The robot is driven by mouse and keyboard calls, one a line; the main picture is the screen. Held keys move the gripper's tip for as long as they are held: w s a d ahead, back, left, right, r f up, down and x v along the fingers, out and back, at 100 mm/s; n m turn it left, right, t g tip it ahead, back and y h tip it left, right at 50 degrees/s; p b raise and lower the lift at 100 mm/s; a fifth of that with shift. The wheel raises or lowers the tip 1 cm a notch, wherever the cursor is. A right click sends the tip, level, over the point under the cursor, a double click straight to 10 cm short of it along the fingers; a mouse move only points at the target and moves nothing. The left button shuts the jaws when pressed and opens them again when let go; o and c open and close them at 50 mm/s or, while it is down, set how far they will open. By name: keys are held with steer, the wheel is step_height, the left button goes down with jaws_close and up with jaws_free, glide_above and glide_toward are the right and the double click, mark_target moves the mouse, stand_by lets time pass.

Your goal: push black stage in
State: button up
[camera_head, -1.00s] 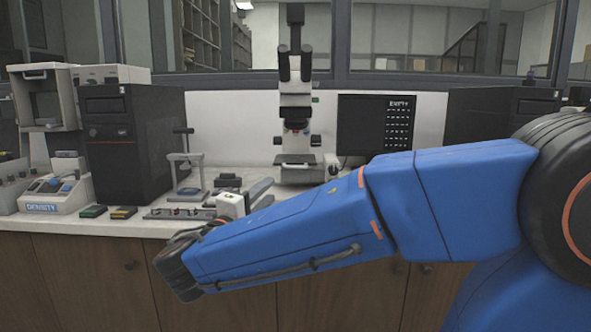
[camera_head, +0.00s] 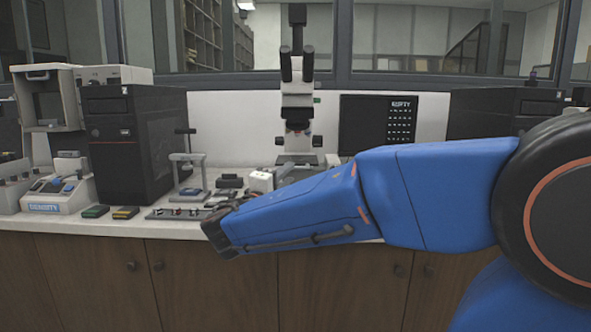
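A small grey press (camera_head: 189,165) stands on the bench left of centre, with an upright column, a crossbar and a base. A dark, flat stage (camera_head: 193,193) lies low on its base; how far in it sits is too small to tell.
A black computer tower (camera_head: 133,143) is left of the press. A small black object (camera_head: 229,181) and a rack of small parts (camera_head: 178,213) lie near the press.

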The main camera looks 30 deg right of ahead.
mark_target(295, 169)
steer(key=shift+x, duration=2.95)
